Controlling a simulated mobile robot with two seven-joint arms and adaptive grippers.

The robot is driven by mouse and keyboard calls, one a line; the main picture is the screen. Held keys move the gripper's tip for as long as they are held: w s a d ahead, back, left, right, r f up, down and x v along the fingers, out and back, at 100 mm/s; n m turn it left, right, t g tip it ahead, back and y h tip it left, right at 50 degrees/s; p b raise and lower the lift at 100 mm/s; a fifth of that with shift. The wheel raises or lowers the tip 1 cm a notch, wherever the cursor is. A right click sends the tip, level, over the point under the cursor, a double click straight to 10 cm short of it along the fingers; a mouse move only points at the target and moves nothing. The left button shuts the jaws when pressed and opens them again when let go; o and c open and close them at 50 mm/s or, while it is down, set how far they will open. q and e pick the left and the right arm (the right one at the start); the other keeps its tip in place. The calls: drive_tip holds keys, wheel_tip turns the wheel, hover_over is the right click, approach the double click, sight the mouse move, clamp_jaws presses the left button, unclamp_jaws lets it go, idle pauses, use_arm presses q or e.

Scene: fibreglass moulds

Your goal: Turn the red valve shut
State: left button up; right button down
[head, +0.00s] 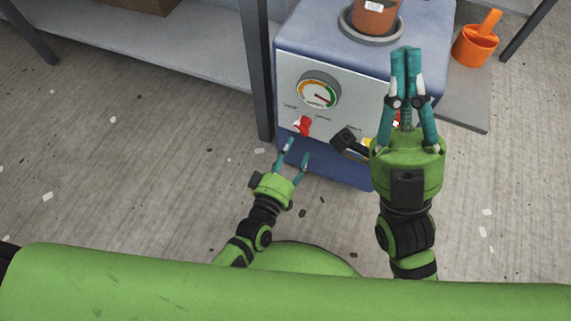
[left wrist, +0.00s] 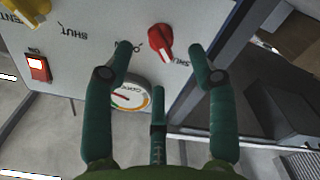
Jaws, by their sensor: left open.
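The red valve (head: 302,125) is a small knob on the white front panel of a blue machine, below a round gauge. In the left wrist view the red valve (left wrist: 161,38) shows with a pale mark on it, between a partly hidden label on its left and a "SHUT" label on its right. My left gripper (head: 298,150) is open and empty, just in front of and below the valve. In the left wrist view its fingertips (left wrist: 159,47) appear on either side of the valve, apart from it. My right gripper (head: 406,52) is raised before the machine's right side, fingers together, nothing visible between them.
The gauge (head: 318,91) sits above the valve. A yellow handle (left wrist: 27,13) and a lit red switch (left wrist: 38,68) share the panel. A dark table leg (head: 258,70) stands close left of the machine. An orange cup (head: 476,46) stands at right.

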use_arm(q)
drive_tip(key=v, duration=0.4)
drive_tip(key=shift+s, duration=0.15)
idle(0.4)
